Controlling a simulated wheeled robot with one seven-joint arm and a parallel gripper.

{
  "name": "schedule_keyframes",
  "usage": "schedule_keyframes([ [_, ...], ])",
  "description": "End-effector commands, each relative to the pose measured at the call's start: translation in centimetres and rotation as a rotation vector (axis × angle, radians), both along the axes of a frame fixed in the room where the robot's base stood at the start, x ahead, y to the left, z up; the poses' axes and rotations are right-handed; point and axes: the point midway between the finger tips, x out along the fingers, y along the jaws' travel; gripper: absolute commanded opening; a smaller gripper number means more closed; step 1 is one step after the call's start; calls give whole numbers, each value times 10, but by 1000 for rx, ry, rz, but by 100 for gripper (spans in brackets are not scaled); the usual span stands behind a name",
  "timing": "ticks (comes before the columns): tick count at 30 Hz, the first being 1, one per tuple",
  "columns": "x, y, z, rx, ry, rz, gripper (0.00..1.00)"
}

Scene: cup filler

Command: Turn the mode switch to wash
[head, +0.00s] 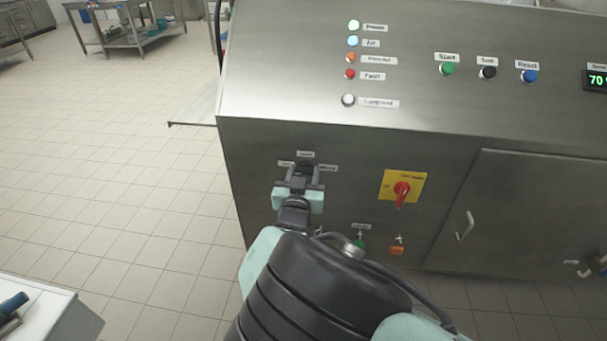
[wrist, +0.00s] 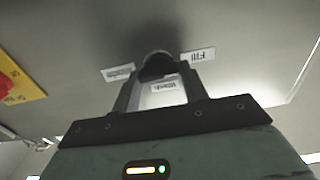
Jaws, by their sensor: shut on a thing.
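The mode switch is a dark round knob (wrist: 157,58) on the front panel of the steel machine. In the wrist view it sits between my fingertips, and my gripper (wrist: 158,72) is shut on it. In the head view my gripper (head: 305,170) reaches the panel there and hides most of the knob. Small labels surround the switch. One reads Fill (wrist: 198,55), upside down in the wrist view. Another label (wrist: 118,72) lies on the opposite side, and a third (wrist: 163,87) shows between the fingers. I cannot tell which way the knob points.
A red rotary switch on a yellow plate (head: 388,180) is close to the right of my gripper. Start, Stop and Reset buttons (head: 488,72) and indicator lamps (head: 352,41) are on the sloped panel above. A door handle (head: 466,226) sticks out farther right. Open floor lies left.

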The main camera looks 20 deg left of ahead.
Motion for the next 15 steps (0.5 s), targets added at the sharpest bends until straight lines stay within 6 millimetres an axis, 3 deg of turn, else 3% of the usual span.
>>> schedule_keyframes([
  [8,0,-1,-2,63,16,-2,21],
  [15,1,-1,-4,224,53,-2,21],
])
